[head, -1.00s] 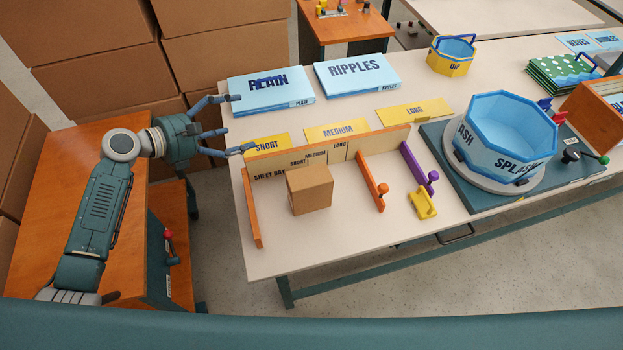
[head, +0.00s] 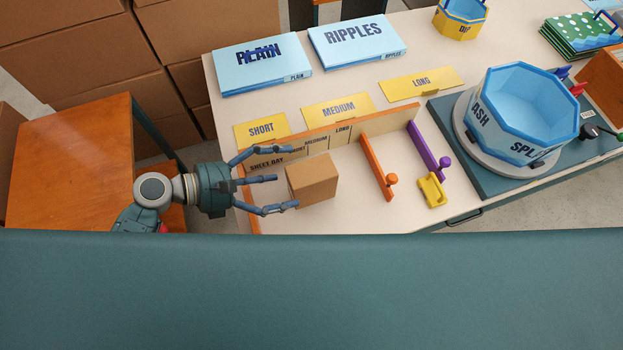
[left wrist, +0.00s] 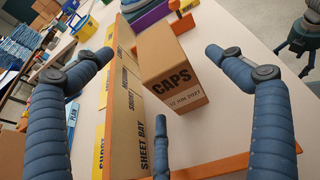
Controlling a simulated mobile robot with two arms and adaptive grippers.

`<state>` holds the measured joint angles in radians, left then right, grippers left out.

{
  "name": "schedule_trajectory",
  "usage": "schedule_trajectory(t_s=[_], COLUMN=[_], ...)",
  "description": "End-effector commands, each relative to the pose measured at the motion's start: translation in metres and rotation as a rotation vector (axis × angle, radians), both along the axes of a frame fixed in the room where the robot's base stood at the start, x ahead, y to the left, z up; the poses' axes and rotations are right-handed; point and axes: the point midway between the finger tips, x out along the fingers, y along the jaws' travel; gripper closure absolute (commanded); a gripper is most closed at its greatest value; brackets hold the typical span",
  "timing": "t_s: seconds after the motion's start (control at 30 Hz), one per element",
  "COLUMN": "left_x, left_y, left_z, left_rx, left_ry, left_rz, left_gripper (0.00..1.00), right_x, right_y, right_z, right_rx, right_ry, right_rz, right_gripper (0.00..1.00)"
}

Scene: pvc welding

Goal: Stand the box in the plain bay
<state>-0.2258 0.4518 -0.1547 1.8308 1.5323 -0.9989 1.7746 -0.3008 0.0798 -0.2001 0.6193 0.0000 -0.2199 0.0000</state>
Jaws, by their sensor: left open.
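A brown cardboard box (head: 312,180) stands on the table inside the sheet bay, in front of its wooden back rail (head: 330,133). In the left wrist view the box (left wrist: 170,68) shows the word CAPS and a date. My left gripper (head: 287,177) is open at the box's left side, its fingers pointing at the box. In the left wrist view its fingers (left wrist: 158,53) are spread, with the box between and beyond them; I see no grip. The only thing marked PLAIN is a light blue slab (head: 262,78) at the table's back left.
An orange divider (head: 377,170) and a purple divider (head: 428,143) stand right of the box, with a yellow block (head: 432,190). Yellow cards SHORT (head: 262,129), MEDIUM (head: 338,111) and LONG lie behind the rail. A blue tub (head: 522,105) stands farther right. Dark teal machinery (left wrist: 304,35), possibly my right gripper, shows at the wrist view's edge.

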Motion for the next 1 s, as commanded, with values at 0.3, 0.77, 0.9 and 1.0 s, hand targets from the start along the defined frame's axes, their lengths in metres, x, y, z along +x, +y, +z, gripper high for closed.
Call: schedule_trajectory(t_s=[0.3, 0.77, 0.9, 1.0], left_x=[0.006, 0.025, 0.026, 0.025], left_y=[-0.011, -0.063, -0.065, -0.065], left_z=[-0.026, -0.048, -0.050, -0.050], left_rx=[0.000, 0.001, 0.002, 0.002], left_ry=[-0.002, -0.002, -0.002, -0.002], left_rz=[0.001, 0.001, 0.001, 0.001], left_gripper=[0.06, 0.06, 0.06, 0.06], right_x=[0.001, 0.001, 0.001, 0.001], right_y=[0.000, 0.000, 0.000, 0.000], right_z=[0.002, 0.010, 0.010, 0.010], right_rx=[0.000, 0.000, 0.000, 0.000], right_ry=[-0.002, -0.001, -0.001, -0.001], right_rz=[0.000, 0.000, -0.001, -0.001], right_gripper=[0.15, 0.15, 0.15, 0.15])
